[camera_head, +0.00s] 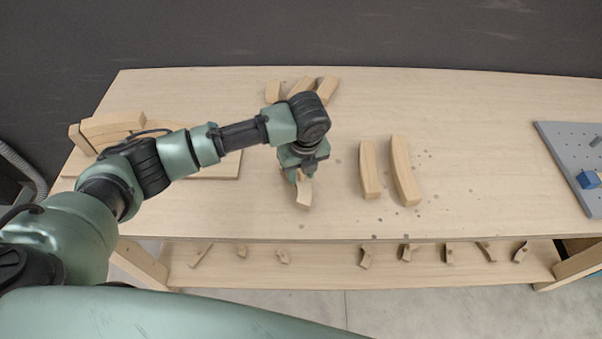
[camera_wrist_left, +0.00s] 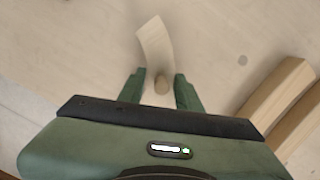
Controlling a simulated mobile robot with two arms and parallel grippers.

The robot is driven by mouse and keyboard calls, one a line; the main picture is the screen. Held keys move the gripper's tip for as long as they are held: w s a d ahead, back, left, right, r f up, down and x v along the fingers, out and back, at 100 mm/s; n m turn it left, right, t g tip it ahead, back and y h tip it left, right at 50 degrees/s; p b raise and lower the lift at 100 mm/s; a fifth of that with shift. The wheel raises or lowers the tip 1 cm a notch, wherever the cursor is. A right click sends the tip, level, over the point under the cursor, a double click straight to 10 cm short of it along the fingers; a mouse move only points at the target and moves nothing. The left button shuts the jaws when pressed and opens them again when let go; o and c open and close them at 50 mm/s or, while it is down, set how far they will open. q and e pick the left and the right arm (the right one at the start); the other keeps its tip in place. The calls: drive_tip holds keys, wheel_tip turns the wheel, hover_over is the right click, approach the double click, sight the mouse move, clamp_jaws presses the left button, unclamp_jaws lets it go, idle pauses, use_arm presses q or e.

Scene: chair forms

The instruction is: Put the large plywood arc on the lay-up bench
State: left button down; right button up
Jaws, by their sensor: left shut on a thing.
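My left gripper (camera_head: 303,176) is over the middle of the wooden bench (camera_head: 470,150), pointing down. It is shut on a pale, curved plywood arc (camera_head: 304,194), whose lower part sticks out below the fingers. In the left wrist view the arc (camera_wrist_left: 155,45) runs up and away from between the two green fingertips (camera_wrist_left: 160,86). Whether it touches the bench top is not clear. Two longer curved arcs, one narrower (camera_head: 370,170) and one larger (camera_head: 404,172), lie side by side to the right of the gripper. My right gripper is not in view.
Several wooden pieces (camera_head: 327,89) lie at the back of the bench, behind my wrist. A stack of curved blocks (camera_head: 112,128) is at the left, partly behind my arm. A grey pegboard (camera_head: 560,150) is at the right. A lower shelf (camera_head: 320,275) holds small pieces. The right-centre bench top is clear.

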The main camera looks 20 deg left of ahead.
sight(304, 184)
use_arm(q)
drive_tip(key=shift+f, duration=0.7)
drive_tip(key=shift+f, duration=0.2)
drive_tip(key=c, duration=1)
unclamp_jaws()
drive_tip(key=shift+o, duration=0.2)
drive_tip(key=shift+r, duration=0.15)
wheel_tip(304, 184, up, 12)
drive_tip(key=s+d+b, duration=0.1)
drive_tip(key=b, duration=0.1)
drive_tip(key=shift+s, duration=0.25)
drive_tip(key=shift+d, duration=0.1)
